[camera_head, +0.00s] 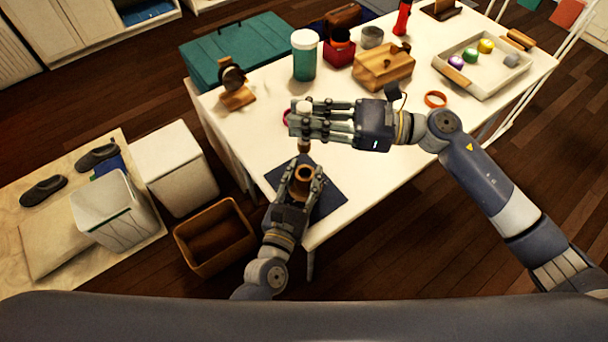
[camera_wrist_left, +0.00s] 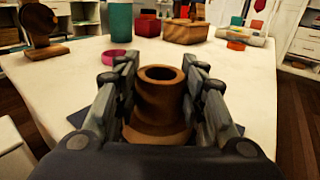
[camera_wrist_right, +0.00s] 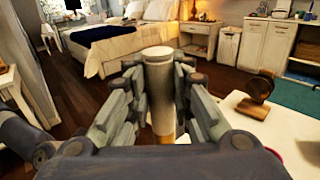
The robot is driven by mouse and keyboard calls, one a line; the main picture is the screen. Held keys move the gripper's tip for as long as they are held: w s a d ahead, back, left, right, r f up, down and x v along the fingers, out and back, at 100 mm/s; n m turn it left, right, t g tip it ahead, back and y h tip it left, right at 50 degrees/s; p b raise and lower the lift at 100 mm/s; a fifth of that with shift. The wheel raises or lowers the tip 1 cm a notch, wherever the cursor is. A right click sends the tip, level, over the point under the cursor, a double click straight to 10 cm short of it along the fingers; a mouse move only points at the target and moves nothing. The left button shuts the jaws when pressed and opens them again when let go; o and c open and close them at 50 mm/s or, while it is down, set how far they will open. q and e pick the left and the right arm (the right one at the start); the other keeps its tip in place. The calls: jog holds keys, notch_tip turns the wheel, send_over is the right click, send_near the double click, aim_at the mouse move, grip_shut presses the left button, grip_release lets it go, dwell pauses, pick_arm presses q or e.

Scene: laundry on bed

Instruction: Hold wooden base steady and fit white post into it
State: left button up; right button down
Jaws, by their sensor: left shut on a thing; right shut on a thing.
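The wooden base (camera_head: 303,179) is brown and round with an open socket on top. It stands over a dark mat (camera_head: 328,196) at the table's near corner. My left gripper (camera_head: 305,172) is shut around the base; in the left wrist view the base (camera_wrist_left: 160,100) sits upright between the fingers and its socket looks empty. My right gripper (camera_head: 300,122) is shut on the white post (camera_wrist_right: 159,88), which stands upright between its fingers. In the head view the post's white top (camera_head: 304,106) shows above the fingers and its brown lower end below, apart from the base.
A pink ring (camera_wrist_left: 114,57) lies on the table behind the base. A teal jar (camera_head: 304,62), a wooden box (camera_head: 383,68), a wooden stand (camera_head: 237,94), an orange ring (camera_head: 435,99) and a tray (camera_head: 462,86) stand farther back. The white table front right of the mat is clear.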

dwell(0.5)
jog(key=shift+a+f+m+t+h, duration=0.1)
jog(key=shift+f+m+t+h, duration=0.2)
jog(key=shift+f+m+t, duration=0.4)
jog(key=m+t, duration=0.1)
jog(key=t, duration=0.1)
jog(key=shift+f+t+h, duration=0.15)
jog(key=shift+t+h, duration=0.15)
jog(key=shift+t, duration=0.1)
jog(key=shift+f+m+t, duration=0.3)
jog(key=shift+m+t, duration=0.1)
notch_tip(320, 180, down, 9)
jog(key=shift+f, duration=0.2)
jog(key=c, duration=1.4)
grip_release()
jog(key=shift+f, duration=0.15)
